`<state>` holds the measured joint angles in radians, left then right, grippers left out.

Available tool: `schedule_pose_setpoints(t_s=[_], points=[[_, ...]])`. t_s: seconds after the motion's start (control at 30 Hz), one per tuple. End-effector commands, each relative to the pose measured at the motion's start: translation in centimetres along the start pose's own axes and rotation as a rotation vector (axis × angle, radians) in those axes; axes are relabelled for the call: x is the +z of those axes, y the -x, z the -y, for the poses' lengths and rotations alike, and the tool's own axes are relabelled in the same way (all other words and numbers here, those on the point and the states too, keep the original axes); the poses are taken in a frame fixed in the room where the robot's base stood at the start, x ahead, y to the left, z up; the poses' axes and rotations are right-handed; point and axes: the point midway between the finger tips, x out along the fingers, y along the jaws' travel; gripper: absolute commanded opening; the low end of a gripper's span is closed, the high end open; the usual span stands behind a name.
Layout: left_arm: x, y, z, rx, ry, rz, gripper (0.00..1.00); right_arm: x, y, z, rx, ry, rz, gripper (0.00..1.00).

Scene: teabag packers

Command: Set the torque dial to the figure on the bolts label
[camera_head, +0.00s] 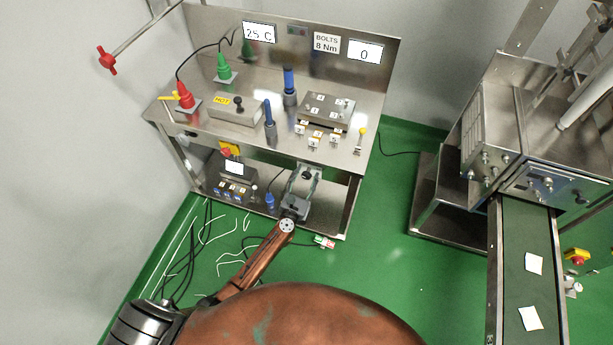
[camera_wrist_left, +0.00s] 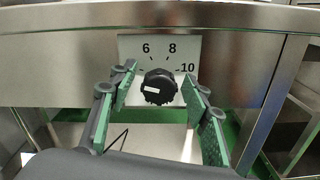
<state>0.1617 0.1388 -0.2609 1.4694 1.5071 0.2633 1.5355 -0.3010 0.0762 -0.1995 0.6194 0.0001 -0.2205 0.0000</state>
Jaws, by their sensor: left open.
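The bolts label (camera_head: 326,42) on the bench's back panel reads "BOLTS 8 Nm". The torque dial (camera_wrist_left: 159,87) is a black ribbed knob on a pale scale plate (camera_wrist_left: 190,50) on the bench's front face. The figures 6, 8 and 10 show around it; the lower scale is hidden. A white mark lies on the knob's left part; which figure it points to I cannot tell. My left gripper (camera_head: 304,170) is open at the bench front. In the left wrist view its green-padded fingers (camera_wrist_left: 158,92) stand either side of the knob, with gaps. My right gripper is not in view.
The steel bench (camera_head: 365,90) carries a red plug (camera_head: 184,95), a green plug (camera_head: 223,67), blue-handled tools (camera_head: 289,82) and a block with numbered tags (camera_head: 325,108). Displays read "25 C" (camera_head: 259,33) and "0" (camera_head: 365,51). A conveyor (camera_head: 530,235) stands right, beyond clear green floor.

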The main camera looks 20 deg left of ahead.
Motion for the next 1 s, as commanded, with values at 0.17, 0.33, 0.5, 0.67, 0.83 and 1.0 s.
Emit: schedule_pose_setpoints(t_s=[0.17,0.33,0.5,0.67,0.83,1.0], points=[[-0.03,0.03,0.00,0.000,0.000,-0.001,0.43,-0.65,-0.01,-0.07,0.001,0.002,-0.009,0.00],[-0.05,0.04,0.01,-0.001,-0.001,-0.001,0.32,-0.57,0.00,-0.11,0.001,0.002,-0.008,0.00],[-0.05,0.05,0.02,-0.001,-0.001,-0.001,0.20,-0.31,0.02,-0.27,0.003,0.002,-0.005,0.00],[-0.06,0.06,0.02,-0.001,-0.001,-0.001,0.09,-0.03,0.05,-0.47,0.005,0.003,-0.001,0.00],[-0.07,0.07,0.02,-0.001,-0.001,-0.001,0.01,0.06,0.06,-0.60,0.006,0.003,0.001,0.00],[-0.06,0.08,0.03,-0.001,-0.019,-0.001,0.01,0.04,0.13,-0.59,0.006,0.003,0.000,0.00]])
